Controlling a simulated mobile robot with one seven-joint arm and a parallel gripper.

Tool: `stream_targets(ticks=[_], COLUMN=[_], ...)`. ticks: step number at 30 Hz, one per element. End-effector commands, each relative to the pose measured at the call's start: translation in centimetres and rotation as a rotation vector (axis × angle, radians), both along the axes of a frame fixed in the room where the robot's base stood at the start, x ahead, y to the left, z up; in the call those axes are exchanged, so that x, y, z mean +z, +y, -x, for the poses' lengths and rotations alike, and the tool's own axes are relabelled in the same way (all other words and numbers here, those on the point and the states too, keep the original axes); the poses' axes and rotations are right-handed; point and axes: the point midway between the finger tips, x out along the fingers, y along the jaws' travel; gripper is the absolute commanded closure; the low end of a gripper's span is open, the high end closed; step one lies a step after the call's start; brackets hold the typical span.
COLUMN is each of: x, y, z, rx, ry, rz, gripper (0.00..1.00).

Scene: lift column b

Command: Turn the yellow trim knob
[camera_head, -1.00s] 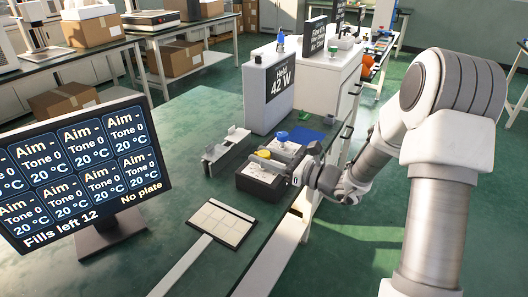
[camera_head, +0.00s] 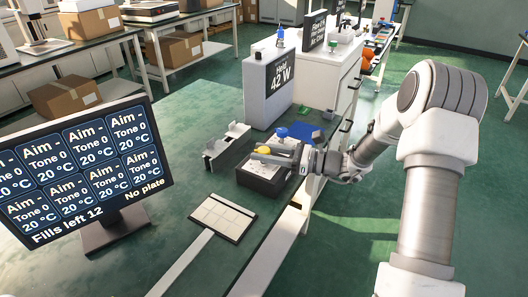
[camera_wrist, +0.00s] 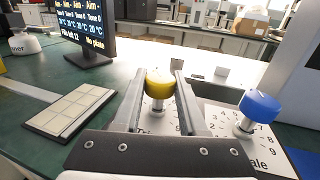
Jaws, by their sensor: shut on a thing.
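The yellow trim knob (camera_wrist: 159,84) stands on a short light stem above a white dial plate with printed numbers, in the middle of the wrist view. My gripper (camera_wrist: 160,90) has one finger on each side of the knob and is shut on it. In the head view my gripper (camera_head: 278,156) reaches from the right over the dark box (camera_head: 262,178) that bears the knob. The knob (camera_head: 263,150) is partly hidden by the fingers there. The blue knob (camera_wrist: 259,105) stands to the right on its own numbered dial; it also shows in the head view (camera_head: 282,132).
A monitor (camera_head: 80,170) stands at left, reading "Fills left 12" and "No plate". A gridded white pad (camera_head: 222,217) lies in front of the box. A grey bracket (camera_head: 226,147) is left of it. A grey box with a "Hold 42 W" sign (camera_head: 279,75) stands behind.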

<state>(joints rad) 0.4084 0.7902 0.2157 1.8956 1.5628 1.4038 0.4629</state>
Motion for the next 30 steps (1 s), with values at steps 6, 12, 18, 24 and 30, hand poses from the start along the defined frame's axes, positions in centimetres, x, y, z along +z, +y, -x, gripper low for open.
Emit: stream_targets(ticks=[6, 12, 18, 24, 30], x=[0.0, 0.0, 0.1, 0.2, 0.2], y=[0.0, 0.0, -1.0, -4.7, -9.5], z=[0.0, 0.0, 0.2, 1.4, 3.1], rx=[-0.001, -0.001, -0.003, -0.007, -0.007], ry=[0.001, 0.000, 0.000, 0.001, 0.001], rz=[0.000, 0.000, 0.000, 0.000, 0.000], gripper=[0.29, 0.29, 0.29, 0.29, 0.29])
